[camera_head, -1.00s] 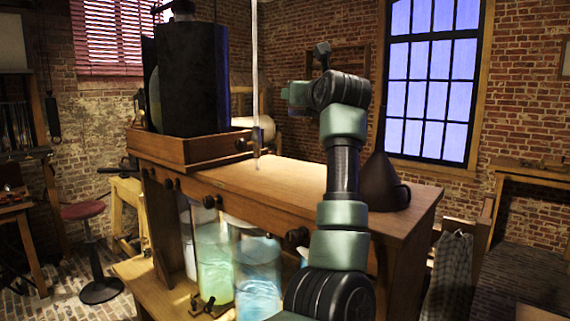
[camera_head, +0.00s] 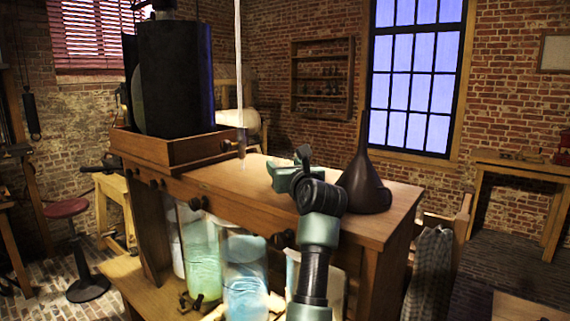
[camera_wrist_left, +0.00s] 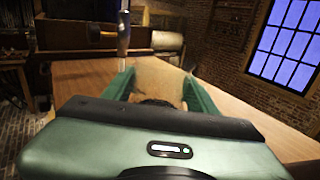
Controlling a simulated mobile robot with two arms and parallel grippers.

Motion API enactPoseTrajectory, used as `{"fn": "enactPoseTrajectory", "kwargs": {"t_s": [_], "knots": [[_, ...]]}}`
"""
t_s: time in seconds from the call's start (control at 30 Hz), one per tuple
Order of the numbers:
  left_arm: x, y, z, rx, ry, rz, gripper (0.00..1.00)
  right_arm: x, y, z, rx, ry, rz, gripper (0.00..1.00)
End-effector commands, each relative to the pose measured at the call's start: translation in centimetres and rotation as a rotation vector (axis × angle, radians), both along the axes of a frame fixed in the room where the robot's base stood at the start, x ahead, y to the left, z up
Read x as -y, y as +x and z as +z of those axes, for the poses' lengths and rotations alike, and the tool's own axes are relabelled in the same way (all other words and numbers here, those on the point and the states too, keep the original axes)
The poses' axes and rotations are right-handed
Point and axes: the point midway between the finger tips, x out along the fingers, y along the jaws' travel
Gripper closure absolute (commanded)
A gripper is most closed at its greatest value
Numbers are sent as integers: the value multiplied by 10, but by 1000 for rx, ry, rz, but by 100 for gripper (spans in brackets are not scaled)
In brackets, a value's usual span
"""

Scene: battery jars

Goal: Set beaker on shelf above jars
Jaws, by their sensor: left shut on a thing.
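The wooden shelf (camera_head: 232,176) is the flat top of a bench, with glass jars of green liquid (camera_head: 203,255) and blue liquid (camera_head: 245,280) below it. My left gripper (camera_head: 279,174) is low over the shelf top, left of a dark funnel-shaped vessel. In the left wrist view its green fingers (camera_wrist_left: 158,92) stand apart around a pale, see-through thing, which looks like the beaker (camera_wrist_left: 152,80). Its base is hidden by the gripper body, so I cannot tell whether it touches the shelf. In the head view the beaker does not show clearly. My right gripper is out of view.
The dark funnel-shaped vessel (camera_head: 364,185) stands on the right end of the shelf, close to my gripper. A wooden tray (camera_head: 165,150) with a tall dark cylinder (camera_head: 175,75) occupies the left end. A thin vertical rod (camera_head: 239,70) hangs beside it. The middle is bare.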

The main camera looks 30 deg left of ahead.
Motion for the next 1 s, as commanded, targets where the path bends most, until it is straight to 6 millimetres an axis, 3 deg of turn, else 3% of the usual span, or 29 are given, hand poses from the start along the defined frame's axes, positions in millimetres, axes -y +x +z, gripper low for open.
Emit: {"fn": "enactPoseTrajectory", "kwargs": {"t_s": [0.4,0.43,0.5,1.0], "knots": [[0,0,-5,2,1,1,86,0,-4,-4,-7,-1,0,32],[0,0,-4,1,0,1,34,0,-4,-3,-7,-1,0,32],[0,0,-4,1,0,1,21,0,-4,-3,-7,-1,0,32],[7,0,-2,1,-1,2,21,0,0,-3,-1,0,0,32]]}}
